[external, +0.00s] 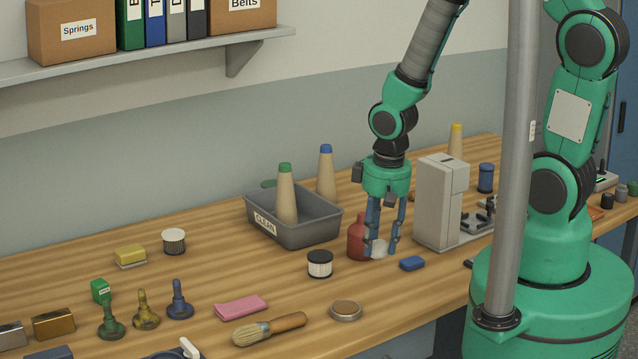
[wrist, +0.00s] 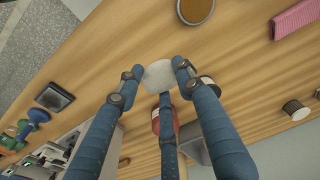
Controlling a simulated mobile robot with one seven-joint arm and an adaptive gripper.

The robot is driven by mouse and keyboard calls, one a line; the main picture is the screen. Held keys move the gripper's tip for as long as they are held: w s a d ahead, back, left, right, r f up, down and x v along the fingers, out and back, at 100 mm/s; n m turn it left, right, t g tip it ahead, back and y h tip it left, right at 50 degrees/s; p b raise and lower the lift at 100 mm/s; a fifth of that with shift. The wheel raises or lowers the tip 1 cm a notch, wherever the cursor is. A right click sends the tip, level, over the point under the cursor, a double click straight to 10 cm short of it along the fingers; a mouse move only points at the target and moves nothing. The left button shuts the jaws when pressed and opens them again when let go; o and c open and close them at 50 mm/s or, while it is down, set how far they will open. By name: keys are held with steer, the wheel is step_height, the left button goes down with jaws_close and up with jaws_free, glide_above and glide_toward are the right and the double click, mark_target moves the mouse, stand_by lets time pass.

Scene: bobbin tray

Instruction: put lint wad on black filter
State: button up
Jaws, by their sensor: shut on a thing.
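The lint wad (external: 379,249) is a small whitish-grey lump between the fingertips of my gripper (external: 382,246). In the wrist view the wad (wrist: 158,73) shows as a pale rounded shape, with the three blue fingers (wrist: 157,80) closed around it. It is at or just above the table; I cannot tell which. The black filter (external: 320,264), a short pleated white cylinder with a black top, stands upright on the table to the left of my gripper. In the wrist view a finger partly hides the black filter (wrist: 210,82).
A red bottle (external: 357,240) stands close behind my fingers. A grey tray (external: 318,233) with a cone bobbin is behind the filter. A blue block (external: 412,263) and a grey machine (external: 438,205) are to the right. A round tin (external: 345,311) lies in front, and a white-topped filter (external: 173,241) farther left.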

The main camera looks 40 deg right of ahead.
stand_by(0.4)
glide_above(320, 256)
steer(key=shift+s+f, duration=0.2)
steer(key=shift+f, duration=0.6)
steer(key=shift+f, duration=1.75)
steer(key=shift+f, duration=0.15)
steer(key=o, duration=0.8)
steer(key=shift+o, duration=0.2)
steer(key=shift+r, duration=0.2)
